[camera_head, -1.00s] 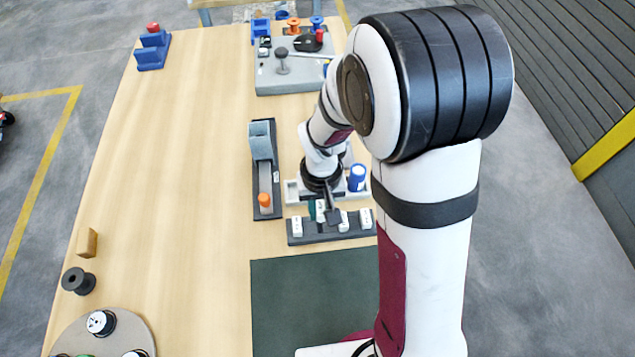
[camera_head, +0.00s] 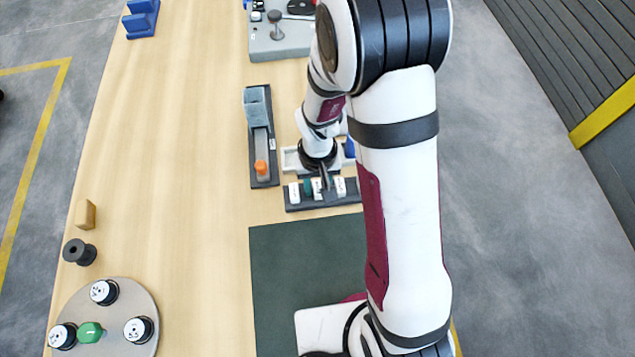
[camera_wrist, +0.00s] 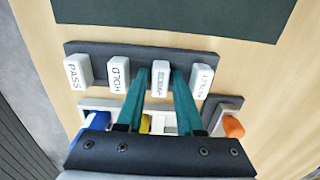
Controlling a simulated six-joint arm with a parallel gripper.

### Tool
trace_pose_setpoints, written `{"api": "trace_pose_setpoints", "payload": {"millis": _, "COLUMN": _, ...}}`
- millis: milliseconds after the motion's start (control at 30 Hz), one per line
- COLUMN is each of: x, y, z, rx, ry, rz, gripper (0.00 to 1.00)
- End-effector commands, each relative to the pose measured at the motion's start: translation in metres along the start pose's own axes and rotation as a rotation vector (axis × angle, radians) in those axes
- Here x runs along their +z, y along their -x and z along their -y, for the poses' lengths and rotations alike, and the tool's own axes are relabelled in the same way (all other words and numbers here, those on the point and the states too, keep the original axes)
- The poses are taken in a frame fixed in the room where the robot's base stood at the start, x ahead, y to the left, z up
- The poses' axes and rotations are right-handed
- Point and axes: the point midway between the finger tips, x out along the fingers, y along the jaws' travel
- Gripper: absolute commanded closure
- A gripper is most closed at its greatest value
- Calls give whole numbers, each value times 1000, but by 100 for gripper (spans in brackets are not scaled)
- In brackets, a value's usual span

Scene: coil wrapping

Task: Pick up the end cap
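No piece can be surely told as the end cap. An orange cap-like piece (camera_head: 261,167) sits at the near end of a grey fixture (camera_head: 257,105); it also shows in the wrist view (camera_wrist: 233,127). My gripper (camera_wrist: 158,72) is open, its two teal fingers apart. In the wrist view they reach across a white tray (camera_wrist: 97,104) to the dark rack. A white block marked SCRAP (camera_wrist: 161,75) appears between the fingertips; contact cannot be told. A yellow piece (camera_wrist: 145,123) shows between the fingers, partly hidden by the gripper body.
The dark rack (camera_wrist: 90,48) also holds blocks marked PASS (camera_wrist: 77,71) and HOLD (camera_wrist: 119,74). A green mat (camera_head: 300,265) lies in front. A round plate (camera_head: 110,290) with spools is near left. The table's left middle is mostly clear.

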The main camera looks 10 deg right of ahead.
Motion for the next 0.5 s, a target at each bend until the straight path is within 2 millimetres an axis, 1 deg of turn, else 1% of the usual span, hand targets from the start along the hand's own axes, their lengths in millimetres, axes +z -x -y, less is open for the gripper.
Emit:
{"api": "trace_pose_setpoints", "payload": {"millis": 33, "x": 0, "y": 0, "z": 0, "rx": 0, "ry": 0, "rz": 0, "gripper": 53}}
{"api": "trace_pose_setpoints", "payload": {"millis": 67, "x": 0, "y": 0, "z": 0, "rx": 0, "ry": 0, "rz": 0, "gripper": 47}}
{"api": "trace_pose_setpoints", "payload": {"millis": 100, "x": 0, "y": 0, "z": 0, "rx": 0, "ry": 0, "rz": 0, "gripper": 46}}
{"api": "trace_pose_setpoints", "payload": {"millis": 367, "x": 0, "y": 1, "z": 0, "rx": 0, "ry": 0, "rz": -1, "gripper": 46}}
{"api": "trace_pose_setpoints", "payload": {"millis": 467, "x": -1, "y": 10, "z": 0, "rx": -1, "ry": 0, "rz": -3, "gripper": 46}}
{"api": "trace_pose_setpoints", "payload": {"millis": 500, "x": -1, "y": 17, "z": 0, "rx": -1, "ry": 0, "rz": -6, "gripper": 46}}
